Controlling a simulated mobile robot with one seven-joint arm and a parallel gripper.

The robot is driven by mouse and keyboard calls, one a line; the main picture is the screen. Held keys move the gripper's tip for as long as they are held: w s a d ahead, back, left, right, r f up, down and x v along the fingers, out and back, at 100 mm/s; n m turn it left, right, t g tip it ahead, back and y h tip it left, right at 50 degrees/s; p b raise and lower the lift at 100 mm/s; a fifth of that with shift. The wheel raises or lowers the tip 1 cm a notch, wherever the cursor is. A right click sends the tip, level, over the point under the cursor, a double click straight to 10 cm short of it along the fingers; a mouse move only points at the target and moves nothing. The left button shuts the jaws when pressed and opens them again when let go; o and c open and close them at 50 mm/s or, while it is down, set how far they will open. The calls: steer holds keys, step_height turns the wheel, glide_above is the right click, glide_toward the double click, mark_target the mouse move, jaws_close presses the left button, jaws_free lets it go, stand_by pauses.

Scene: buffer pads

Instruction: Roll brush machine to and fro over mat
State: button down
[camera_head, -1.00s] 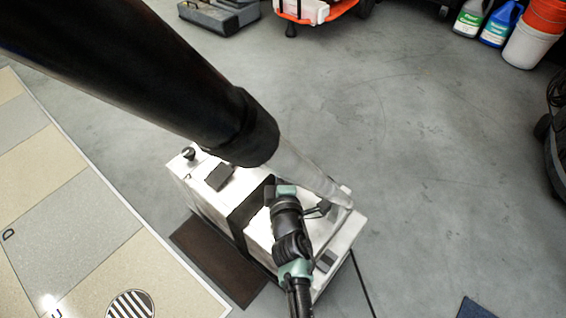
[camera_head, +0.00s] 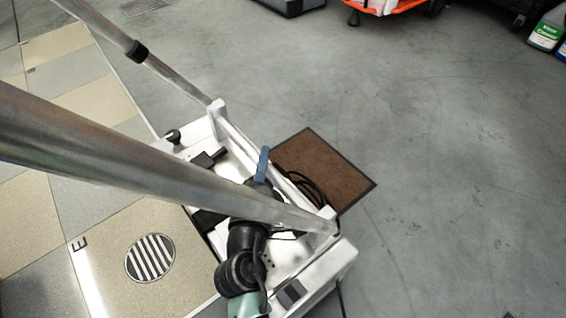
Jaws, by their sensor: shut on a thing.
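The brush machine (camera_head: 334,268) is a white box-like frame with two long metal handle tubes rising to the upper left. It stands on the floor in the middle of the head view. The brown mat (camera_head: 330,172) with a dark border lies flat just beyond its right side. The machine hides the mat's near left part, so I cannot tell whether they overlap. My dark and teal arm comes up from the bottom edge over the machine. My gripper (camera_head: 262,188) is at the machine, partly hidden by the near tube, and shut on it. The exact gripped part is unclear.
Tan and grey floor panels (camera_head: 75,72) with a round striped grate (camera_head: 150,258) lie to the left. Open grey concrete (camera_head: 460,190) is free on the right. An orange-framed cart (camera_head: 385,6) and a green-labelled jug (camera_head: 547,30) stand at the far edge.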

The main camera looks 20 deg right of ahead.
steer(key=shift+s+a, duration=0.2)
steer(key=shift+a, duration=0.45)
steer(key=c, duration=0.6)
jaws_free()
steer(key=v, duration=1.3)
steer(key=shift+a, duration=0.1)
